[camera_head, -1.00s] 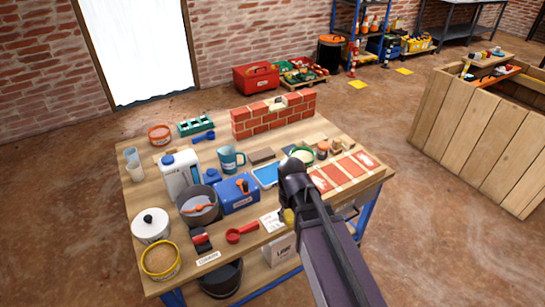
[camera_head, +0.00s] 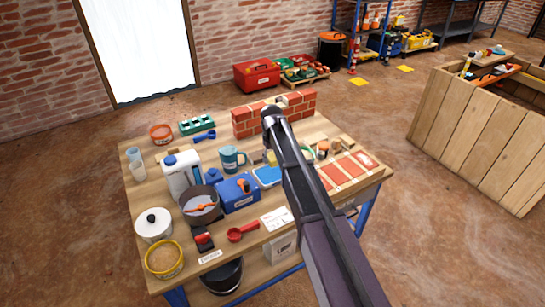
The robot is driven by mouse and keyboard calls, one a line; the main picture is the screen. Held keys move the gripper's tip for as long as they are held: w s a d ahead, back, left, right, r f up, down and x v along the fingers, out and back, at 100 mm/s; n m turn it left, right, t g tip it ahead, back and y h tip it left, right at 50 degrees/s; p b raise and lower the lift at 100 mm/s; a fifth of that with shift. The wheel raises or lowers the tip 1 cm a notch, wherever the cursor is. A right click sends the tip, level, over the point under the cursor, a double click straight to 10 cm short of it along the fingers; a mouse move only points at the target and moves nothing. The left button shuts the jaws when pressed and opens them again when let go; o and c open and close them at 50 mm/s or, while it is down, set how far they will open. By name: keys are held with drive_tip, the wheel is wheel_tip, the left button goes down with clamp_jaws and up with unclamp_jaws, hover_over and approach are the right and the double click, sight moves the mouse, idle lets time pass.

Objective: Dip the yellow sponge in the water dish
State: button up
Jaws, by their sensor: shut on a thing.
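The yellow sponge (camera_head: 271,158) shows as a small yellow patch below the end of my arm. My gripper (camera_head: 269,149) is shut on it, and the fingers are mostly hidden behind my own wrist and arm. A shallow blue dish (camera_head: 266,177), which looks like the water dish, lies on the wooden table left of my arm. In the picture the sponge is just above the dish's far edge. I cannot tell how high it is or whether it touches. My arm covers the dish's right side.
A small brick wall (camera_head: 300,104) stands at the table's back. A teal mug (camera_head: 231,158) and a blue box (camera_head: 238,194) are left of the dish. A tray of red bricks (camera_head: 347,172) lies at right. A white card (camera_head: 277,218) lies in front.

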sight(272, 175)
drive_tip(key=shift+f, duration=0.15)
wheel_tip(272, 175, down, 6)
drive_tip(key=b, duration=0.6)
drive_tip(key=shift+r, duration=0.2)
drive_tip(key=shift+s+f+b, duration=0.1)
drive_tip(key=shift+f+b, duration=0.5)
idle(3.0)
drive_tip(key=shift+r, duration=0.1)
drive_tip(key=shift+r+p, duration=3.4)
drive_tip(key=shift+p, duration=0.15)
drive_tip(key=shift+r, duration=0.1)
